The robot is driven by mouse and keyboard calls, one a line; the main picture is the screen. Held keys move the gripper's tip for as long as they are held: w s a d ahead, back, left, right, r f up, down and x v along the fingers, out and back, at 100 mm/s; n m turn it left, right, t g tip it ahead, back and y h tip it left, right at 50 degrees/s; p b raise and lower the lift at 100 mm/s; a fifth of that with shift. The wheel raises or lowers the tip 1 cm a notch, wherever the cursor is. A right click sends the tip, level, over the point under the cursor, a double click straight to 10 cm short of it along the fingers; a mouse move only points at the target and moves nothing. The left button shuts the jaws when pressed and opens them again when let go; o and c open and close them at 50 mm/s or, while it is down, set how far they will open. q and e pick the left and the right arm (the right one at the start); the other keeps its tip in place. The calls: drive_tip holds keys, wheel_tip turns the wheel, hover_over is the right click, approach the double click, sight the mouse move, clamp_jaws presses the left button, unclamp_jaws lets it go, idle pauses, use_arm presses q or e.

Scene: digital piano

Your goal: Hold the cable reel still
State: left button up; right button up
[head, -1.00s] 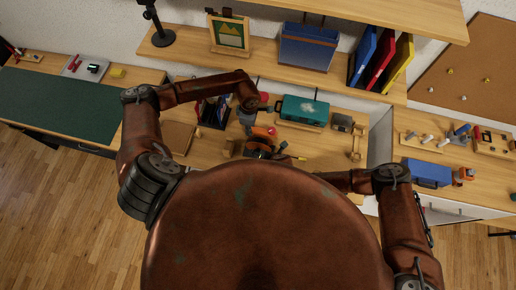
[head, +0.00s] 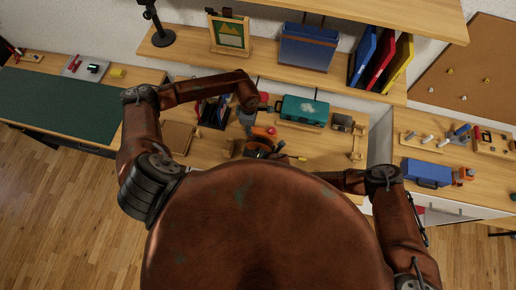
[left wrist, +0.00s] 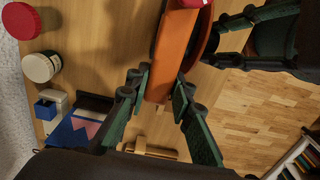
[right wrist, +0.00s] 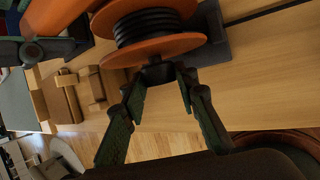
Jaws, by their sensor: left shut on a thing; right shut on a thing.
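The cable reel (head: 258,147) has orange flanges and stands on the middle desk, partly hidden by my body. In the right wrist view the reel (right wrist: 150,25) shows black cable wound between its flanges, over a dark base. My right gripper (right wrist: 165,76) is shut on a small dark piece (right wrist: 156,71) at the near edge of the reel; I cannot tell if this is cable end or stand. The right gripper is hidden in the head view.
A teal case (head: 304,110) stands behind the reel to the right. A wooden tray (head: 178,137) lies at the left. In the left wrist view, a red-lidded jar (left wrist: 21,20) and a white jar (left wrist: 41,66) stand apart from the gripper. A shelf (head: 250,62) runs above.

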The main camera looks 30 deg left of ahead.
drive_tip(key=c, duration=0.4)
drive_tip(key=shift+o, duration=0.2)
drive_tip(key=y, duration=0.3)
drive_tip(key=m+y, duration=0.1)
drive_tip(key=shift+d+f+g, duration=0.2)
drive_tip(key=shift+f+g, duration=0.1)
drive_tip(key=y, duration=0.3)
drive_tip(key=m+y, duration=0.1)
drive_tip(key=shift+d+f, duration=0.1)
drive_tip(key=shift+f, duration=0.15)
drive_tip(key=shift+w+f+m+y, duration=0.15)
drive_tip(key=shift+m+y, duration=0.1)
drive_tip(key=shift+y, duration=0.5)
drive_tip(key=shift+s+f+m+y, duration=0.1)
drive_tip(key=shift+m+y, duration=0.15)
drive_tip(key=shift+y, duration=0.5)
drive_tip(key=shift+d+y, duration=0.1)
drive_tip(key=shift+y, duration=0.3)
drive_tip(key=o, duration=1.2)
drive_tip(key=shift+r, duration=0.15)
drive_tip(key=shift+c, duration=0.2)
